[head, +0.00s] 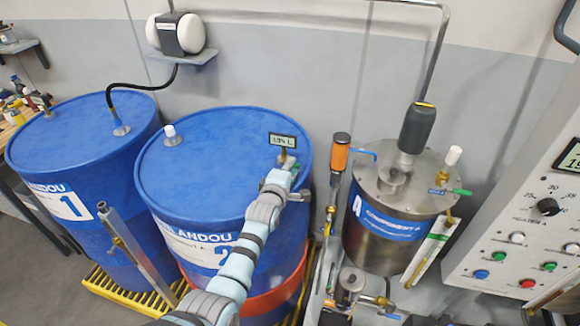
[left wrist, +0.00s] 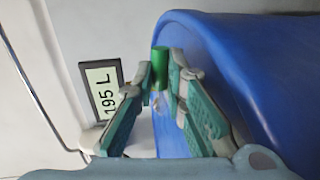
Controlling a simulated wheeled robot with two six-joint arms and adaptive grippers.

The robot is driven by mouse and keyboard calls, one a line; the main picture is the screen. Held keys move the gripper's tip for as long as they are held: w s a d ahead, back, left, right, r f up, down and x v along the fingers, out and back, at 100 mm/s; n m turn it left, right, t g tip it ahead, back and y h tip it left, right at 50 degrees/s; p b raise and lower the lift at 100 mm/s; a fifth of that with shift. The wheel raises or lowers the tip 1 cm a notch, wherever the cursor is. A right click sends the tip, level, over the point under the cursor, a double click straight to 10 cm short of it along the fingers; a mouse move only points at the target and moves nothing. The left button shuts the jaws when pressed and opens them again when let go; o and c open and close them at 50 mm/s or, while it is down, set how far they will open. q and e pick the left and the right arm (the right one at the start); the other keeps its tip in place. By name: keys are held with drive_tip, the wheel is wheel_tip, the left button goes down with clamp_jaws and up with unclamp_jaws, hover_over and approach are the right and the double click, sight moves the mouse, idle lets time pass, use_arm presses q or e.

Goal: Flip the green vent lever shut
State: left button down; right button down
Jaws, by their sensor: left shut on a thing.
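The green lever (left wrist: 160,68) shows in the left wrist view as a short green piece between my fingertips, beside the blue wall of drum 2 (left wrist: 235,70). My left gripper (left wrist: 161,84) is shut on it. In the head view my left gripper (head: 287,176) reaches over the right side of the top of drum 2 (head: 205,145), just below a brass fitting (head: 286,160) with a small display (head: 283,140). The gripper mostly hides the lever there, and I cannot tell the lever's exact angle. My right gripper is in neither view.
Drum 1 (head: 85,135) stands to the left. A steel vessel (head: 390,235) with another green handle (head: 461,192) stands right of drum 2, with an orange-handled tool (head: 340,152) between them. A control panel (head: 530,215) is at far right. The display in the left wrist view (left wrist: 103,89) reads 195 L.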

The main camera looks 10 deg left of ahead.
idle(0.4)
use_arm(q)
drive_tip(key=c, duration=1.6)
unclamp_jaws()
drive_tip(key=shift+c, duration=0.2)
drive_tip(key=d+v, duration=0.1)
drive_tip(key=v, duration=1.1)
drive_tip(key=shift+a, duration=0.5)
drive_tip(key=shift+w, duration=0.15)
